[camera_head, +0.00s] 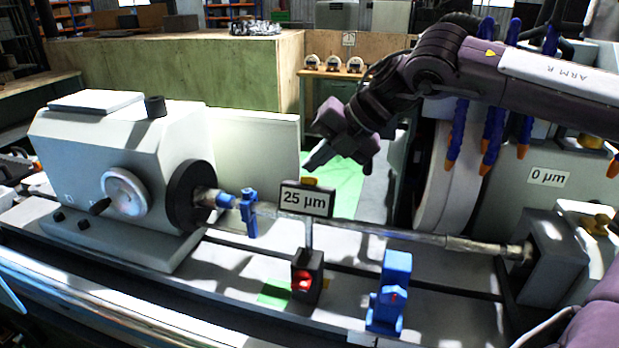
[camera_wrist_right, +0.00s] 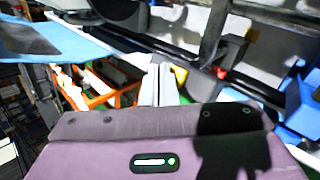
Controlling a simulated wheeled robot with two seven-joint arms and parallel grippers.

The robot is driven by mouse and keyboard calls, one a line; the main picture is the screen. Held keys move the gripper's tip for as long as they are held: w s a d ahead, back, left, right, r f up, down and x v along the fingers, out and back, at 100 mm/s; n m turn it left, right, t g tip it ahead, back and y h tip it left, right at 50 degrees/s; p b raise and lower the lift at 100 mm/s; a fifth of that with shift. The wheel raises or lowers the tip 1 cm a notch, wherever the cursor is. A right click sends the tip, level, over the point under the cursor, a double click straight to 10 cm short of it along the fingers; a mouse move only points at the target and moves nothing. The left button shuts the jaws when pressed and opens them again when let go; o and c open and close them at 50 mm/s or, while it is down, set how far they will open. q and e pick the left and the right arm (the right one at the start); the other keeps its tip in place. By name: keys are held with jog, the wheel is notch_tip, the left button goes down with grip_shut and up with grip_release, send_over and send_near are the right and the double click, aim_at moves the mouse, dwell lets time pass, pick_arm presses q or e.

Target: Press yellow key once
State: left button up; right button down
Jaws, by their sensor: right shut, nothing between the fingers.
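The yellow key (camera_head: 309,181) shows at the top edge of the dark-framed "25 µm" sign (camera_head: 304,200), which stands on a post above a small black block with a red light (camera_head: 307,275). My right gripper (camera_head: 309,168) is shut and empty, its tips pointing down and left just above the key. I cannot tell whether they touch it. In the right wrist view, the shut fingers (camera_wrist_right: 165,75) end beside a yellow piece (camera_wrist_right: 180,75), which looks like the same key. My left gripper is not in view.
A long horizontal shaft (camera_head: 390,235) runs from the grey headstock (camera_head: 120,180) to the right-hand support, behind the sign. A blue block (camera_head: 391,290) stands right of the sign. A grinding wheel (camera_head: 440,180) and blue orange-tipped hoses (camera_head: 493,135) are near my right arm.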

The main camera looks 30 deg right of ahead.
jog(key=shift+s+a+f+b, duration=0.15)
jog(key=shift+f+b, duration=0.2)
jog(key=shift+f, duration=0.1)
dwell(0.6)
jog(key=shift+r, duration=0.1)
jog(key=shift+w+d+r+p, duration=0.15)
jog(key=shift+r+p, duration=0.25)
jog(key=shift+p, duration=0.05)
jog(key=shift+w+d+r+p, duration=0.1)
jog(key=shift+r+p, duration=0.25)
jog(key=shift+p, duration=0.1)
jog(key=shift+r, duration=0.1)
jog(key=r+p, duration=0.1)
jog(key=d+r+p, duration=0.1)
jog(key=r+p, duration=0.1)
jog(key=w+r+p, duration=0.1)
jog(key=shift+w+d+r+p, duration=0.1)
jog(key=shift+d+r+p, duration=0.15)
jog(key=shift+p, duration=0.1)
jog(key=shift+f, duration=0.1)
dwell(0.7)
